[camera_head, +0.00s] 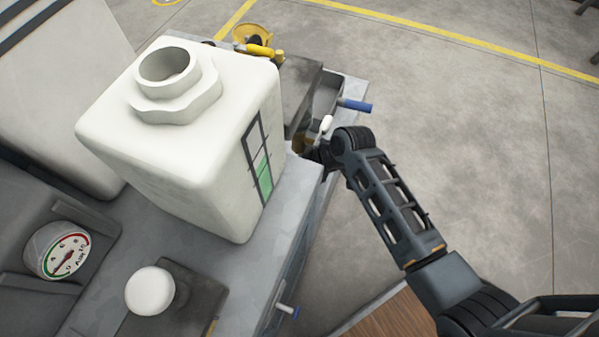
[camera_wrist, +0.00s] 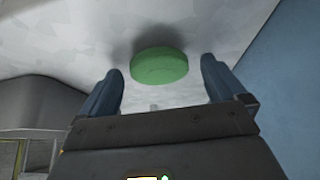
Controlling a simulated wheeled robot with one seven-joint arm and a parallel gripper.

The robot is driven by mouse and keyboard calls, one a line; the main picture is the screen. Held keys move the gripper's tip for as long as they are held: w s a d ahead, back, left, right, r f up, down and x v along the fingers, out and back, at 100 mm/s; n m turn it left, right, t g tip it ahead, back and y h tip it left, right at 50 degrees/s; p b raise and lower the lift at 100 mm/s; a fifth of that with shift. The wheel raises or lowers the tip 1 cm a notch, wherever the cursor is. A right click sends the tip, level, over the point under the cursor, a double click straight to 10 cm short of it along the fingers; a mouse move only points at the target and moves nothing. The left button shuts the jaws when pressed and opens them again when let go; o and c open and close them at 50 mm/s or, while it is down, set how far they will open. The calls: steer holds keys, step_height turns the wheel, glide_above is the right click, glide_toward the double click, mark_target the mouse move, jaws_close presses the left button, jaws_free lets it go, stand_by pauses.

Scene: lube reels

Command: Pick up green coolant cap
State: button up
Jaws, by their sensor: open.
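The green coolant cap (camera_wrist: 159,66) shows in the wrist view as a round green disc on a pale grey surface (camera_wrist: 215,32). My gripper (camera_wrist: 160,88) is open, with one dark blue finger on each side of the cap. The cap lies ahead of and between the fingertips, with a gap on both sides, and I see no contact. In the head view the cap is not visible; the end of my arm (camera_head: 318,150) is partly hidden behind the white tank.
The white tank (camera_head: 190,150) with an open neck (camera_head: 168,68) stands left of my arm. A dial gauge (camera_head: 62,252) and a white knob (camera_head: 150,290) are at lower left. A blue handle (camera_head: 356,106) juts out beyond my arm. Open floor (camera_head: 480,130) is on the right.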

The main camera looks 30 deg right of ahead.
steer(key=shift+c, duration=0.3)
steer(key=c, duration=1.1)
steer(key=shift+r, duration=0.15)
